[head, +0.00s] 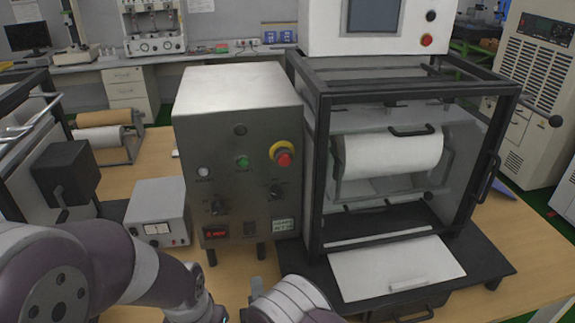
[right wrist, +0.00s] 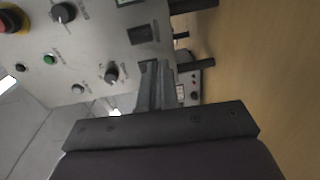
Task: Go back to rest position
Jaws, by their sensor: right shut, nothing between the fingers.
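My right gripper (right wrist: 153,70) shows in the right wrist view with its fingers together and nothing between them. It is close to the knob panel of the grey control box (head: 238,160); whether it touches the panel cannot be told.
The control box carries a red emergency button (head: 283,158), a green button (head: 242,162) and black knobs. A black-framed test machine (head: 318,180) with a white roll (head: 392,155) stands to its right. A small white power unit (head: 157,211) stands to its left on the wooden table (head: 545,262).

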